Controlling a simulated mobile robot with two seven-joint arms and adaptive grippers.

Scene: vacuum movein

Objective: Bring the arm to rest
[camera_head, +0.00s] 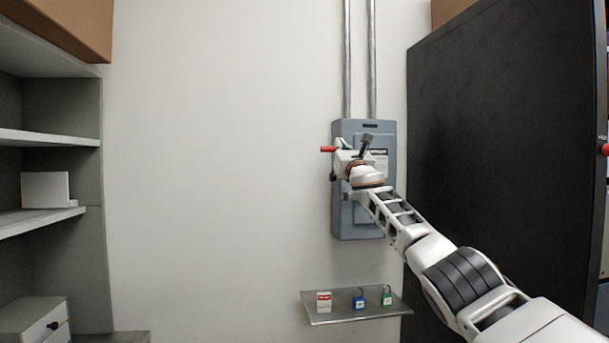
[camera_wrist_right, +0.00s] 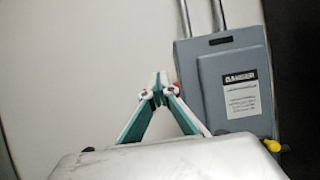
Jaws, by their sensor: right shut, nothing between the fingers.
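My right arm reaches in from the lower right of the head view to a grey electrical box (camera_head: 342,222) on the wall. My right gripper (camera_head: 342,146) is in front of the box's left side, near a red handle (camera_head: 327,149). In the right wrist view the gripper's tips (camera_wrist_right: 158,82) meet and hold nothing. The grey box (camera_wrist_right: 205,75) stands to their right there, with a bit of red just behind the tips. I cannot tell whether the gripper touches the handle. My left gripper is out of view.
A small wall shelf (camera_head: 338,314) below the box holds a red-and-white item (camera_head: 324,301), a blue padlock (camera_head: 359,299) and a green padlock (camera_head: 387,297). A black panel (camera_head: 500,150) stands close on the right. Grey shelving (camera_head: 50,138) is at left. The wall between is bare.

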